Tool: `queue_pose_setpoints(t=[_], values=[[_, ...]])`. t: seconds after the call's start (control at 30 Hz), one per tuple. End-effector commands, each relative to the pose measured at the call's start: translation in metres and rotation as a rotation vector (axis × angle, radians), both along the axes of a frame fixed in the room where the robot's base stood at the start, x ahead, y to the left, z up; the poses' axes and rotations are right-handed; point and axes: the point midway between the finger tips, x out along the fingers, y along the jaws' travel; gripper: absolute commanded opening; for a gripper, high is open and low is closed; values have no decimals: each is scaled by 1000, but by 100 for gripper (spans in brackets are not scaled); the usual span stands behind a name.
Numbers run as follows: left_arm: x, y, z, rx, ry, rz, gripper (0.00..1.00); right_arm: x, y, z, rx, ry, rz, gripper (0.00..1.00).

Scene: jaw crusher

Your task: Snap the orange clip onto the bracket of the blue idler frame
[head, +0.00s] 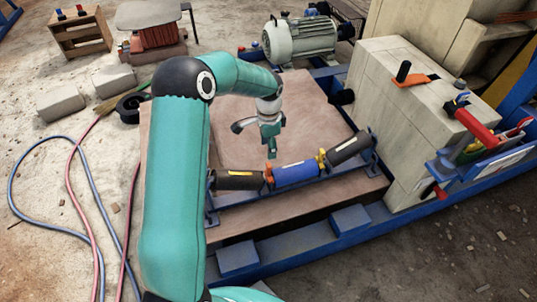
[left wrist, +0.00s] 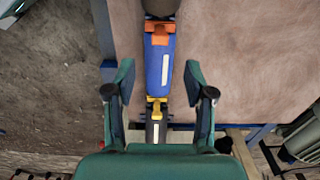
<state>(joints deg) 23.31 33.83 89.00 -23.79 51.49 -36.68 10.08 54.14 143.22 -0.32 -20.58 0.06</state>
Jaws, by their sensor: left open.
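The blue idler frame (head: 290,195) carries a row of rollers, a blue one (head: 297,174) between two dark ones. The orange clip (head: 268,174) sits at the joint between the left dark roller and the blue roller; in the left wrist view it shows at the top (left wrist: 159,33). Whether it is seated on a bracket I cannot tell. A yellow piece (head: 321,160) is at the blue roller's other end. My left gripper (head: 271,150) is open and empty above the blue roller, fingers pointing down; in the left wrist view its fingers (left wrist: 160,78) lie either side of the roller.
A pale block (head: 405,110) with an orange strip (head: 410,80) on top stands right of the rollers. A blue rack (head: 480,150) holds red-handled tools. A grey motor (head: 300,40) stands behind the brown board (head: 235,125). Hoses lie on the floor at left.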

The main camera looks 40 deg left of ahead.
Motion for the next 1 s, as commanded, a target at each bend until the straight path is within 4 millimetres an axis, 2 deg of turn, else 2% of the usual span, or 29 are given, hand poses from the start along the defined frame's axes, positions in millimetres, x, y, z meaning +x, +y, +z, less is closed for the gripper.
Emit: queue_pose_setpoints(t=[0.1, 0.37, 0.5, 0.67, 1.0], values=[[0, 0, 8, 0, -1, 0, 54, 0, 0, 0, 0, 0, 0, 100], [0, 0, 9, 0, 0, 0, 52, 0, 0, -1, 0, 0, 0, 100], [0, 0, 7, -1, 3, 32, 29, 0, 0, 9, 0, 0, 0, 100], [0, -1, -5, -2, 3, 119, 2, 0, 0, 24, 0, 0, 0, 100], [1, -1, -32, -1, 0, 143, 0, 0, 0, 8, 0, 0, 0, 100]])
